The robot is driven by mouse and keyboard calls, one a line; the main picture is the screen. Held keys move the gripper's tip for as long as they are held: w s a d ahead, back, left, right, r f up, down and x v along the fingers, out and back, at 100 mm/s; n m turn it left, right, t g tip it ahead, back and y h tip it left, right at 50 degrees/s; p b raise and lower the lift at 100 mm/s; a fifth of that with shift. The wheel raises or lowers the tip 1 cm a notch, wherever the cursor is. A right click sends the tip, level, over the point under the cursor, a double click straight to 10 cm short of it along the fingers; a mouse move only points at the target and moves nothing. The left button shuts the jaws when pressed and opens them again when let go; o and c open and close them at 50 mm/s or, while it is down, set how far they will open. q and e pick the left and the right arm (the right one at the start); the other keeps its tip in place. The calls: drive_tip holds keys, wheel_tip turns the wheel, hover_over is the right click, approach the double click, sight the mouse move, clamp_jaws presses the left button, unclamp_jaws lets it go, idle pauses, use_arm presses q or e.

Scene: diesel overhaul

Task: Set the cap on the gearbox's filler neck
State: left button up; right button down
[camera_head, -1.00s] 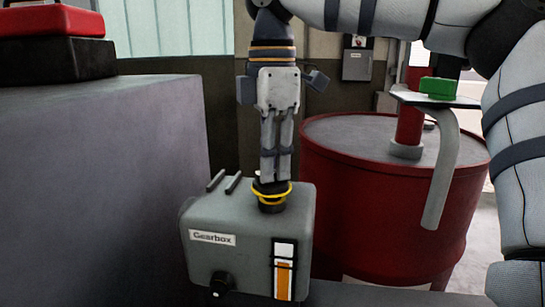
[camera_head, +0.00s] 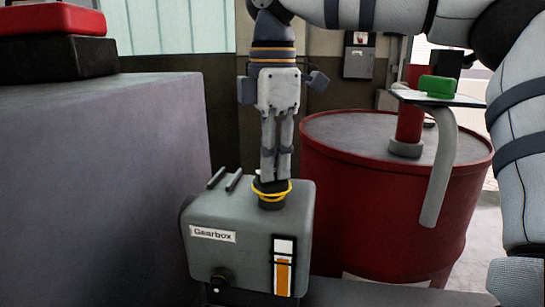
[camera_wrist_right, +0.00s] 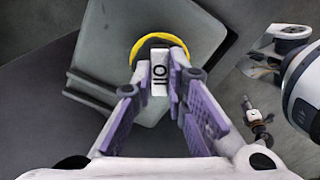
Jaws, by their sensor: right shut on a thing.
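The grey gearbox (camera_head: 235,262) stands front centre in the head view, with a label and an orange-and-white gauge on its front. Its dark filler neck (camera_head: 271,204) rises from the top. A yellow ring (camera_head: 286,193) surrounds the cap and neck area. In the right wrist view, the purple-padded fingers (camera_wrist_right: 160,84) close on a pale marked grip piece, with the yellow ring (camera_wrist_right: 150,40) behind. Whether the cap is fully seated cannot be told. My left gripper is out of view.
A large grey block (camera_head: 100,190) stands at left with a red case (camera_head: 50,20) on top. A red drum (camera_head: 385,225) is close behind the gearbox at right. A green block (camera_head: 437,87) rests on a small plate (camera_head: 470,101) above the drum.

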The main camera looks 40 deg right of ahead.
drive_tip(key=shift+f, duration=0.4)
idle(0.6)
drive_tip(key=c, duration=1.5)
unclamp_jaws()
wheel_tip(320, 180, up, 12)
drive_tip(key=shift+r, duration=0.1)
